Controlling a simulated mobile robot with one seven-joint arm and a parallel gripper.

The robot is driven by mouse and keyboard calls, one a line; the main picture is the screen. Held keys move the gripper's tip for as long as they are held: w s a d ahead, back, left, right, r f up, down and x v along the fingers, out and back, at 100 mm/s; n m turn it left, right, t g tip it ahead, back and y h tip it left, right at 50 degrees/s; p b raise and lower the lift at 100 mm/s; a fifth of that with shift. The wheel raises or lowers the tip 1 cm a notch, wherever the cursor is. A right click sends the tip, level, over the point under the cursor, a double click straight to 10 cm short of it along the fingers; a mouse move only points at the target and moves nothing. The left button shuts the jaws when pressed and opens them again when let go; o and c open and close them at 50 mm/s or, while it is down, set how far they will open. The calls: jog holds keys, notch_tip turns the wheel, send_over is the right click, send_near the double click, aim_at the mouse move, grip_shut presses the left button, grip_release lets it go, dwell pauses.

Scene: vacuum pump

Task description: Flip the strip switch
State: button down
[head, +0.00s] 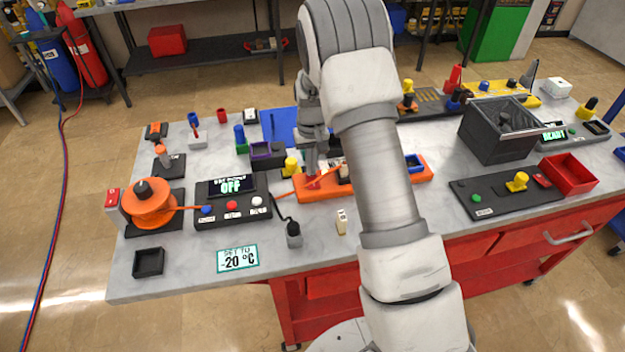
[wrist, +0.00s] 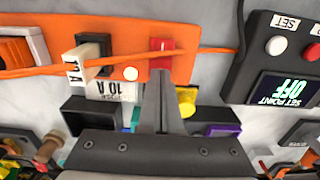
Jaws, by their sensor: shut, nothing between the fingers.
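The orange power strip (head: 400,178) lies on the grey bench top, partly hidden behind my arm in the head view. In the wrist view the strip (wrist: 205,66) runs across the top. Its red switch (wrist: 161,46) is on it, beside a small pale round spot. The switch also shows in the head view (head: 313,183). My gripper (wrist: 161,82) is shut and empty, with its fingertips pointing at the red switch and overlapping its near edge. I cannot tell whether they touch it.
The set-point box (head: 232,203) reads OFF and stands left of the strip. An orange cord (wrist: 110,62) crosses over the strip near a black block (wrist: 94,45). A yellow knob (wrist: 187,101) and a purple tray (wrist: 222,130) are close to my fingers.

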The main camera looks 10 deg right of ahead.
jog(key=shift+f, duration=0.45)
jog(key=shift+r, duration=0.1)
jog(key=shift+r+p, duration=1.6)
jog(key=shift+r, duration=1.85)
